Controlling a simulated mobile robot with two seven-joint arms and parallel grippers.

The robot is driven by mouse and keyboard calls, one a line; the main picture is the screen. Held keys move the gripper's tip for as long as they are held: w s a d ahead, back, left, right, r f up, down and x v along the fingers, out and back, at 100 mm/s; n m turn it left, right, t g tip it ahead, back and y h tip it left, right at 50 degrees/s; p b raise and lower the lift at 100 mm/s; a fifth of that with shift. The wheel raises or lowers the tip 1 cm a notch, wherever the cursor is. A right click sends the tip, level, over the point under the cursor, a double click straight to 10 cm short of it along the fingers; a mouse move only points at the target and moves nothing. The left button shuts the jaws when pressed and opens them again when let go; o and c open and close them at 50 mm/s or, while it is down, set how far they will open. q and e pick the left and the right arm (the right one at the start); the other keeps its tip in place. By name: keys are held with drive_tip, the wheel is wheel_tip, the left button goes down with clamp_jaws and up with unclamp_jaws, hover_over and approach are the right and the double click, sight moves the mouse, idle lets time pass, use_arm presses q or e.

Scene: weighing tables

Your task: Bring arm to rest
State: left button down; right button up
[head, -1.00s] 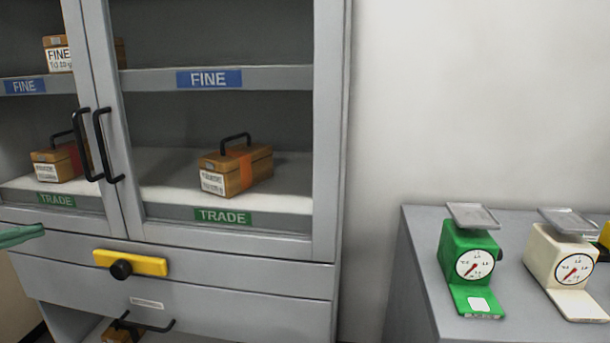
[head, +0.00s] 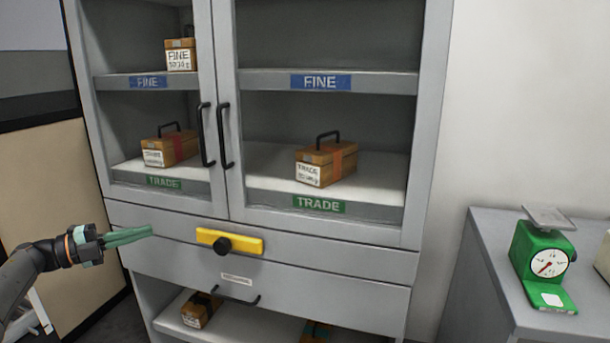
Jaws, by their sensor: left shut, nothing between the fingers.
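My left gripper (head: 130,236) comes in from the left edge. Its green fingers are shut with nothing between them. It is in front of the grey cabinet (head: 330,258), to the left of the yellow latch plate (head: 222,240) with its black knob, and apart from it in the picture. My right gripper is not in view.
The cabinet's two doors are closed, with black handles (head: 226,136). Wooden weight boxes stand inside, one (head: 326,162) on the right TRADE shelf. Another box (head: 201,309) sits on the open bottom shelf. A green scale (head: 541,262) stands on a grey table (head: 492,262) at right.

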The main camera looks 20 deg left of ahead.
use_arm(q)
drive_tip(key=w+d+f+n+t+p, duration=0.1)
drive_tip(key=w+d+f+n, duration=0.1)
drive_tip(key=d+f, duration=0.5)
drive_tip(key=w+d+f+n+p, duration=0.1)
drive_tip(key=d+f+n, duration=0.2)
drive_tip(key=d+f, duration=0.4)
drive_tip(key=s+d+f+n+t+y+p, duration=0.1)
drive_tip(key=s+d+f+n+y, duration=0.15)
drive_tip(key=d+f, duration=0.2)
drive_tip(key=s+d+f+n+y+p, duration=0.1)
drive_tip(key=s+d+f+n+y, duration=0.1)
drive_tip(key=d+f+n, duration=0.3)
drive_tip(key=s+d+f+n+g+y+p, duration=0.1)
drive_tip(key=s+d+f+n+g, duration=0.1)
drive_tip(key=s, duration=0.6)
drive_tip(key=s+d+f+n+g+y+p, duration=0.1)
drive_tip(key=s+d+f+n+g+y, duration=0.1)
drive_tip(key=s+d+n, duration=0.3)
drive_tip(key=s+d+f+n+g+y+p, duration=0.2)
drive_tip(key=s+d+n, duration=0.2)
drive_tip(key=s, duration=0.9)
drive_tip(key=shift+d+f, duration=0.3)
drive_tip(key=shift+d, duration=0.2)
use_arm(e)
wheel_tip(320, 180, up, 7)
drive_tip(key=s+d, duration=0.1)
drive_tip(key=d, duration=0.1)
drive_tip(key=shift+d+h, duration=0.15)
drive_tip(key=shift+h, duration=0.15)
